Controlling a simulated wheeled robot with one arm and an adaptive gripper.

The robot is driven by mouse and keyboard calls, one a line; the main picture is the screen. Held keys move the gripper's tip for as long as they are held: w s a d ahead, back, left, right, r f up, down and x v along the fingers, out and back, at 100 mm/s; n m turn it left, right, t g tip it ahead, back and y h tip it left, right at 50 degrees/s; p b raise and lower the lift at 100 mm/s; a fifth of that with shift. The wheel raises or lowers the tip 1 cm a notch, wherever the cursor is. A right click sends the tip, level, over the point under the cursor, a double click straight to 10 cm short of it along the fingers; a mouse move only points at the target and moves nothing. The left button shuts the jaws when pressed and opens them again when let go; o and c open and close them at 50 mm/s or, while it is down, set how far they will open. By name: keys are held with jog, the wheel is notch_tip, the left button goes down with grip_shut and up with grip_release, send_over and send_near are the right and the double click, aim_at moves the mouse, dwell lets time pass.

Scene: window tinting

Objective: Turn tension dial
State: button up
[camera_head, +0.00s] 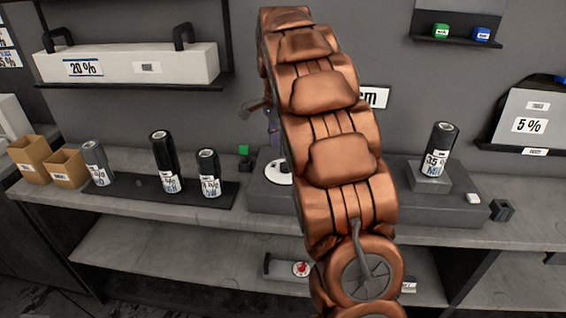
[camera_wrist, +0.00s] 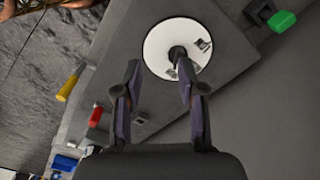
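The dial is a white disc (camera_wrist: 158,58) with a dark knob (camera_wrist: 177,52) and small black marks, set on a grey housing in the wrist view. In the head view, a white disc (camera_head: 276,174) shows on the bench, partly hidden behind my copper arm. My gripper (camera_wrist: 160,76) is open, with its two fingers apart over the lower part of the disc. The knob appears close to the right fingertip; I cannot tell if they touch. Nothing is held between the fingers. In the head view, my arm hides most of the gripper.
Dark rolls (camera_head: 165,162) stand on a black mat at left. Another roll (camera_head: 437,150) stands on a block at right. A green block (camera_wrist: 282,20) lies near the disc. Yellow (camera_wrist: 69,84) and red (camera_wrist: 96,115) items lie to its left. A lower shelf holds a red-centred piece (camera_head: 301,268).

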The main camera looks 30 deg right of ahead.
aim_at(283, 163)
jog(key=shift+m, duration=0.9)
jog(key=w+d, duration=0.1)
jog(key=w+d+f, duration=0.1)
jog(key=w+d, duration=0.1)
jog(key=shift+d, duration=0.1)
jog(key=shift+s+f+p, duration=0.1)
jog(key=shift+f+p, duration=0.55)
jog(key=shift+f, duration=3.3)
grip_shut()
